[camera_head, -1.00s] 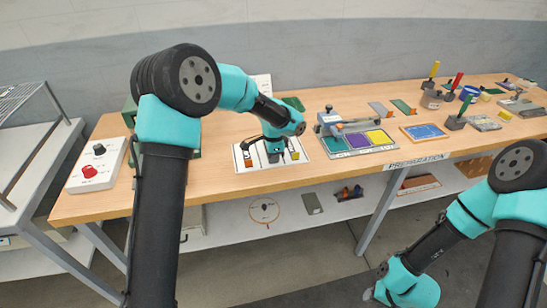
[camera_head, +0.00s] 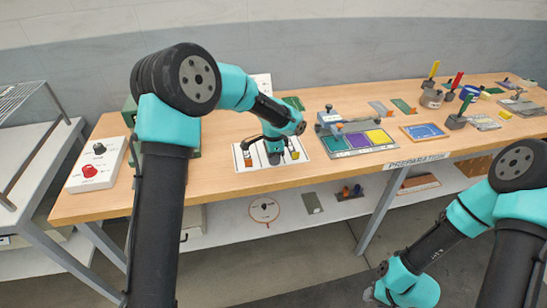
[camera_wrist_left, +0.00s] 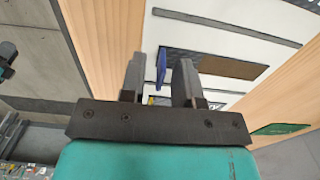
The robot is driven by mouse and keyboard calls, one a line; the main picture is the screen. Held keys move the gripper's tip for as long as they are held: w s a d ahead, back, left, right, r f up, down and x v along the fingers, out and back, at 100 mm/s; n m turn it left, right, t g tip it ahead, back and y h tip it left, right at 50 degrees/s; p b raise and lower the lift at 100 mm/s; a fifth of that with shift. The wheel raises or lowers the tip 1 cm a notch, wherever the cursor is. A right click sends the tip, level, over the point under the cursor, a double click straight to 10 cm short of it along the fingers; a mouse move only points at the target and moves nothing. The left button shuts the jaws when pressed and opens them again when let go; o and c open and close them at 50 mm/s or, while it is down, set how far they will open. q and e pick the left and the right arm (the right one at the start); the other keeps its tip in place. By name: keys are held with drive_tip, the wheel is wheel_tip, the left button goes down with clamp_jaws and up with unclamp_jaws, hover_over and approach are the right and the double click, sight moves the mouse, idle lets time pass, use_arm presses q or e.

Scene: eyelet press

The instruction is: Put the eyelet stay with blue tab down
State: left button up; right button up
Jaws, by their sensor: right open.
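The eyelet stay's blue tab (camera_wrist_left: 161,68) stands upright between the fingers of my left gripper (camera_wrist_left: 160,82) in the left wrist view. Gaps show on both sides of the tab, so the gripper looks open around it. In the head view my left gripper (camera_head: 274,158) is low over a white board (camera_head: 245,165) on the bench. The stay's body is mostly hidden, and I cannot tell its exact contact with the board. My right gripper (camera_head: 369,295) is far from the bench, low at the right, and its fingers barely show.
A control box with a red knob (camera_head: 91,171) stands at the bench's left. A press fixture (camera_head: 330,122) and a tray with green, purple and yellow fields (camera_head: 360,150) are right of the board. A blue panel (camera_head: 424,131) and several tool holders lie farther right.

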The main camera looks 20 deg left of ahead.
use_arm(q)
wheel_tip(320, 180, up, 12)
idle(0.5)
idle(0.6)
